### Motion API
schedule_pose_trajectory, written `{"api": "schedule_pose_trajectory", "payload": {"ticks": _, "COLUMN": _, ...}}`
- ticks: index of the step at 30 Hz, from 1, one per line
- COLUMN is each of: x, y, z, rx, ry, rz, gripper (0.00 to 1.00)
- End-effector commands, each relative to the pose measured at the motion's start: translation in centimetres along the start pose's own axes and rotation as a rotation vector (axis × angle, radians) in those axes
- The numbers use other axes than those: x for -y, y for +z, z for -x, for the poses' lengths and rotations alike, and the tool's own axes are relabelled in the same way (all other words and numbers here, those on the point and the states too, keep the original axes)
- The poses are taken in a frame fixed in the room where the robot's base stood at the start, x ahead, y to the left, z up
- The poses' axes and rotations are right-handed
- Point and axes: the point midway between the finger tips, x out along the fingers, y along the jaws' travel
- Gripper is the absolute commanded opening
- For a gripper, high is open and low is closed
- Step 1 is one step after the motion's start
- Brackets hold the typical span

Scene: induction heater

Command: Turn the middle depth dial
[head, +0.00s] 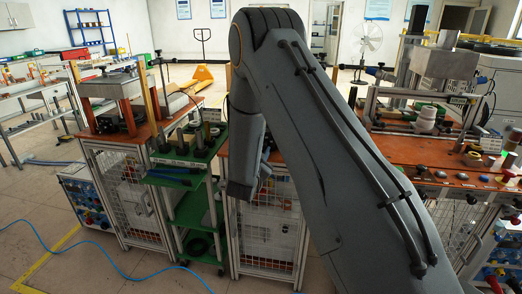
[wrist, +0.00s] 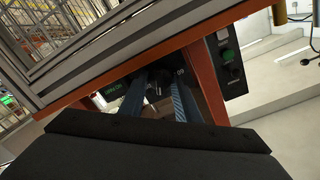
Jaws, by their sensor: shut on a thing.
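In the wrist view, the two blue fingers of my gripper (wrist: 156,80) reach under an orange-brown bench edge to a dark panel. A dark round dial (wrist: 155,89) sits between the fingertips, and my gripper is shut on it. Shadow hides the dial's markings and its exact turn angle. I cannot tell from this view whether other dials stand beside it. In the head view my own arm covers the panel, and my gripper is hidden.
A small control box with a green button (wrist: 228,55) hangs right of the fingers. In the head view, a green cart (head: 185,180) stands left of my arm, and a blue cable (head: 95,262) lies on the floor.

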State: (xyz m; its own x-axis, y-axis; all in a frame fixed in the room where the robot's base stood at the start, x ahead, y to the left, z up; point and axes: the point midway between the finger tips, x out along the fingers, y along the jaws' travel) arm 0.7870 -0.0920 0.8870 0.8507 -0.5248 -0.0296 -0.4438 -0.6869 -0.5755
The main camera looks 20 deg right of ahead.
Motion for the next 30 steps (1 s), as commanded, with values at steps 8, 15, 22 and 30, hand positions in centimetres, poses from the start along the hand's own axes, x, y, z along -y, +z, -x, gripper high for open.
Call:
{"api": "schedule_pose_trajectory", "payload": {"ticks": 8, "x": -0.1, "y": 0.0, "z": 0.0, "rx": 0.001, "ry": 0.002, "rz": -0.006, "gripper": 0.07}}
{"api": "schedule_pose_trajectory", "payload": {"ticks": 15, "x": -0.1, "y": 0.0, "z": 0.0, "rx": 0.001, "ry": 0.001, "rz": -0.005, "gripper": 0.47}}
{"api": "schedule_pose_trajectory", "payload": {"ticks": 22, "x": 0.0, "y": 0.0, "z": 0.0, "rx": 0.001, "ry": 0.001, "rz": -0.005, "gripper": 0.48}}
{"api": "schedule_pose_trajectory", "payload": {"ticks": 30, "x": 0.0, "y": 0.1, "z": 1.9, "rx": 0.001, "ry": 0.0, "rz": -0.005, "gripper": 0.48}}
